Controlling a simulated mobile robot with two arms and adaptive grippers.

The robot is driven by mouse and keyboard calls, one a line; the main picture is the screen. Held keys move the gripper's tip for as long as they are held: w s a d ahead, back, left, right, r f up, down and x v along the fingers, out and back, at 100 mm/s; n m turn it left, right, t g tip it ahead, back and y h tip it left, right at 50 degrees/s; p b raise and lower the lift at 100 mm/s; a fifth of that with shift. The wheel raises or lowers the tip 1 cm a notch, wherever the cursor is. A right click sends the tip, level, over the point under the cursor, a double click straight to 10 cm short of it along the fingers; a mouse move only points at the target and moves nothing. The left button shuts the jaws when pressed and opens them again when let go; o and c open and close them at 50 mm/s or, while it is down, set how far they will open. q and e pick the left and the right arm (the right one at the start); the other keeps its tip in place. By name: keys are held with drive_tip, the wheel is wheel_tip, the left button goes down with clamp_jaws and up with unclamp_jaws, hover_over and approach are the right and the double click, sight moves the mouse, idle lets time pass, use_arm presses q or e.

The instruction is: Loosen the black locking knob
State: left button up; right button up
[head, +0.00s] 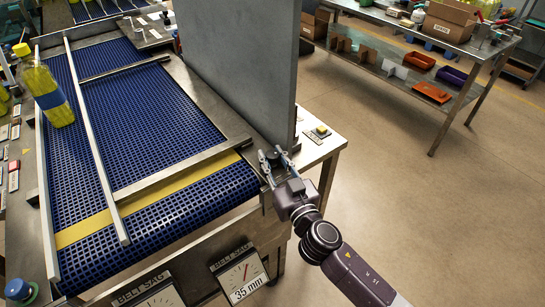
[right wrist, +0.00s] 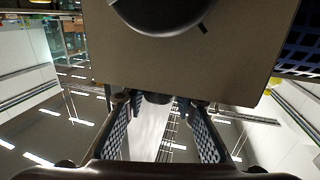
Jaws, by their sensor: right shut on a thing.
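My right gripper (head: 273,160) is at the right edge of the conveyor, by the near lower end of the tall grey panel. In the right wrist view its two fingers (right wrist: 158,103) stand a little apart, with a small dark round part, the black locking knob (right wrist: 158,97), between their tips. The gripper is shut on it. A brown-grey plate with a larger black disc (right wrist: 165,12) fills the top of the wrist view. My left gripper is not in view.
The blue mesh belt (head: 140,110) carries metal rails (head: 92,140) and a yellow stripe. A yellow bottle (head: 43,90) stands at left. A dial marked 35 mm (head: 243,277) is on the front. A yellow-topped block (head: 321,131) sits right of the panel. The floor at right is clear.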

drive_tip(key=shift+d+y, duration=0.1)
drive_tip(key=shift+y, duration=0.2)
drive_tip(key=n+g+y+p, duration=0.1)
drive_tip(key=y, duration=0.1)
drive_tip(key=n+g+y+p, duration=0.1)
drive_tip(key=n+y, duration=0.1)
drive_tip(key=shift+w+r+g, duration=0.1)
drive_tip(key=shift+r+g, duration=0.05)
drive_tip(key=shift+g, duration=0.15)
drive_tip(key=shift+n+g+y+p, duration=0.4)
drive_tip(key=shift+n+g+y, duration=0.9)
drive_tip(key=shift+n, duration=0.1)
drive_tip(key=shift+f+g, duration=0.2)
drive_tip(key=shift+g, duration=0.1)
drive_tip(key=o, duration=1.2)
drive_tip(key=v, duration=1.2)
drive_tip(key=shift+f, duration=0.15)
